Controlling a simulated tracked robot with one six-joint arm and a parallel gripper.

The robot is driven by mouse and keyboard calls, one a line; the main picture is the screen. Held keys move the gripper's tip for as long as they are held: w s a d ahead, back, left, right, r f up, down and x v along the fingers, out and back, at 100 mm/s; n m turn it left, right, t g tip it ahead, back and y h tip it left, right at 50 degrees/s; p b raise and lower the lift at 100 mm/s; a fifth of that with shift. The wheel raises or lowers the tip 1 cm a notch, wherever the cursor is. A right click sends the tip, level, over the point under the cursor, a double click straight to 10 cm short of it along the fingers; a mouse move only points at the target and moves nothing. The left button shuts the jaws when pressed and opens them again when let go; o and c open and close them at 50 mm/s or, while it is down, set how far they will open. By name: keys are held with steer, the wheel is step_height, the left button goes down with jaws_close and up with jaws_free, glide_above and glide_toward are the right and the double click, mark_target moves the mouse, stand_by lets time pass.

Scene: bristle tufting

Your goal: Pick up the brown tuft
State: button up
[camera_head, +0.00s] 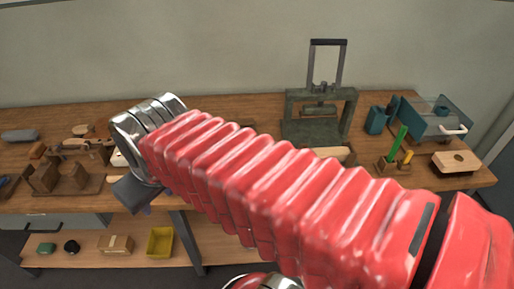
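I cannot make out a brown tuft; small brown pieces on the left of the bench are too small to identify, and my arm hides much of the bench's middle. My red ribbed arm crosses from the lower right to the upper left. My gripper (137,194) shows only as a dark grey part below the silver wrist, over the bench's left front area. Its fingers are not clear, and I cannot see whether it holds anything.
The wooden bench (75,118) carries wooden fixtures (68,177) at left, a dark green press (318,115) at centre back, and a teal machine (430,118) at right. A drilled wooden block (456,162) sits front right. A yellow bin (160,242) stands on the lower shelf.

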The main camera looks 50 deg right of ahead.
steer(key=w+d+n+g, duration=0.1)
steer(key=w+d+g, duration=0.1)
steer(key=w+d, duration=0.7)
steer(key=w+d+n+g, duration=0.1)
steer(key=w+d, duration=0.3)
steer(key=d, duration=0.9)
steer(key=s+d+f+g, duration=0.1)
steer(key=d+f, duration=0.4)
steer(key=d, duration=0.7)
steer(key=s+d+f+n+g, duration=0.1)
steer(key=d+f, duration=0.5)
steer(key=d, duration=0.7)
steer(key=shift+d+f+n, duration=0.2)
steer(key=shift+n, duration=0.1)
steer(key=shift+f, duration=0.1)
steer(key=shift+f, duration=4.2)
steer(key=shift+f, duration=0.1)
